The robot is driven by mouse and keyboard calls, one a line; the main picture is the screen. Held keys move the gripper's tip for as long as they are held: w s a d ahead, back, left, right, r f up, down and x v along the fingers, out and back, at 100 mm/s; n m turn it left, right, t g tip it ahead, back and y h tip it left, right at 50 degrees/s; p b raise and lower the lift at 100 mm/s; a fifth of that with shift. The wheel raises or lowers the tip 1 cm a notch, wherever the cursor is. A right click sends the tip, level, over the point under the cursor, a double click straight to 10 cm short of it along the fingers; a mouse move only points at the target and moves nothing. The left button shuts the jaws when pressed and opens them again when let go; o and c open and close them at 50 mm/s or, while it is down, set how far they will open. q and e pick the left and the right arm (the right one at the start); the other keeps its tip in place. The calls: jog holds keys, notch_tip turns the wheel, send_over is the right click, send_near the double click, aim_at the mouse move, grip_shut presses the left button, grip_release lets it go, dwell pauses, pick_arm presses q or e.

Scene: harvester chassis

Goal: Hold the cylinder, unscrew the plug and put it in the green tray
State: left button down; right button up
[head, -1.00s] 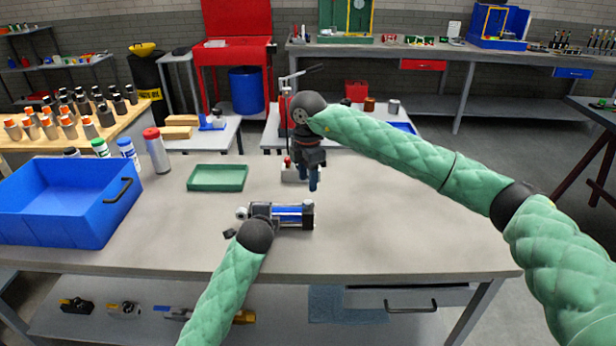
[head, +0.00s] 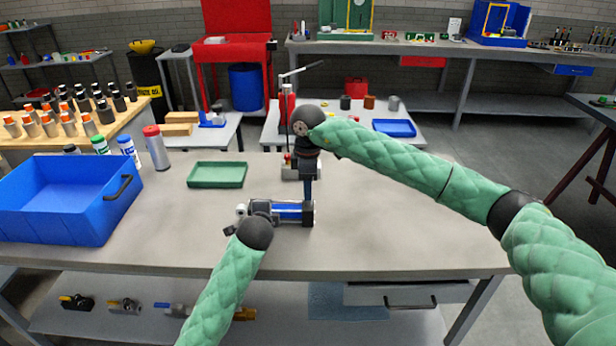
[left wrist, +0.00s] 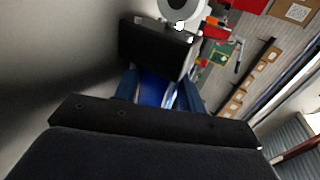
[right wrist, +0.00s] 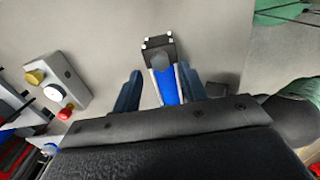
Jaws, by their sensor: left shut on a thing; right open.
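The cylinder (head: 287,212), with a blue barrel and black end blocks, lies on the bench. My left gripper (left wrist: 160,92) is shut on it; in the left wrist view a black end block (left wrist: 158,46) stands just beyond the fingers. My right gripper (head: 308,192) points down over the cylinder's right end. In the right wrist view its fingers are open, with the blue barrel (right wrist: 168,88) between and below them. A grey round piece (right wrist: 160,62), possibly the plug, shows beside the black end block (right wrist: 159,47). The green tray (head: 217,184) looks empty, behind the cylinder to the left.
A blue bin (head: 60,215) stands at the bench's left, with bottles (head: 156,150) behind it. A small box with coloured buttons (right wrist: 55,83) sits behind my right gripper. The bench right of the cylinder is clear.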

pick_arm(q)
jog(key=shift+f, duration=0.1)
pick_arm(e)
jog(key=shift+f, duration=2.05)
